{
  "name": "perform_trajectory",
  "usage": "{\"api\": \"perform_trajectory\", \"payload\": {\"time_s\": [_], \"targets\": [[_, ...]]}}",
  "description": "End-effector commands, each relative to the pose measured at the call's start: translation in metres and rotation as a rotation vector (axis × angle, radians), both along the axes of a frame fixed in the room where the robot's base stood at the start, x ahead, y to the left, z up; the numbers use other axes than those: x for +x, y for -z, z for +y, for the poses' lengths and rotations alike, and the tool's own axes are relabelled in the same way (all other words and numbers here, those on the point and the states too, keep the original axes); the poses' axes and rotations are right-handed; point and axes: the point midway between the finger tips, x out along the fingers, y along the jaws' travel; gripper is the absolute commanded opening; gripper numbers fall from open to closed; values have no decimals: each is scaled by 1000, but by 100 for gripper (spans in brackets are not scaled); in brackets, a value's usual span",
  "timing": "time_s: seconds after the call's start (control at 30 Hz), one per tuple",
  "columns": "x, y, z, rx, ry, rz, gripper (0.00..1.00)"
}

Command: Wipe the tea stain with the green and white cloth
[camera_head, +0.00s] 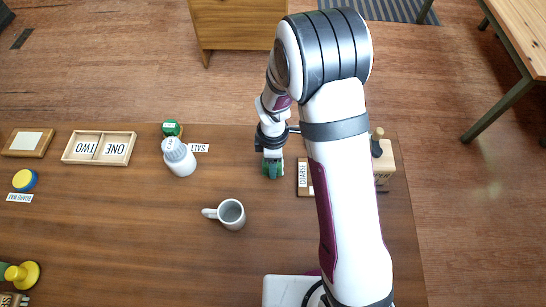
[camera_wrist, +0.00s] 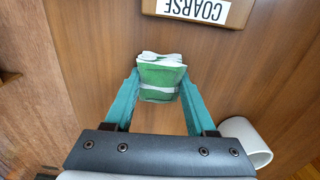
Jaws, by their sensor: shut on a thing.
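The green and white cloth (camera_wrist: 162,90) is a folded bundle between the two teal fingers of my gripper (camera_wrist: 160,82) in the wrist view. My gripper is shut on it. In the head view my gripper (camera_head: 272,168) points down near the far edge of the table, and a bit of the green cloth (camera_head: 273,174) shows at its tips. I cannot tell whether the cloth touches the wood. I see no tea stain in either view; my arm covers part of the table's right side.
A white mug (camera_head: 231,213) stands nearby, also in the wrist view (camera_wrist: 246,141). A block labelled COARSE (camera_head: 304,178) lies just right of my gripper. The table's (camera_head: 120,235) left-centre is clear.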

Motion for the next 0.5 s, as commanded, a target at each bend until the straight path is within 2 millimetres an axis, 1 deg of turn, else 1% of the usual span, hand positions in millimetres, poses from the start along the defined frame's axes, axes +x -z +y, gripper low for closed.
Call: {"api": "perform_trajectory", "payload": {"time_s": [0.07,0.17,0.5], "targets": [[-1,0,0,-1,1,4,11],[0,-6,0,0,1,2,11],[1,-44,0,0,0,-2,11]]}}
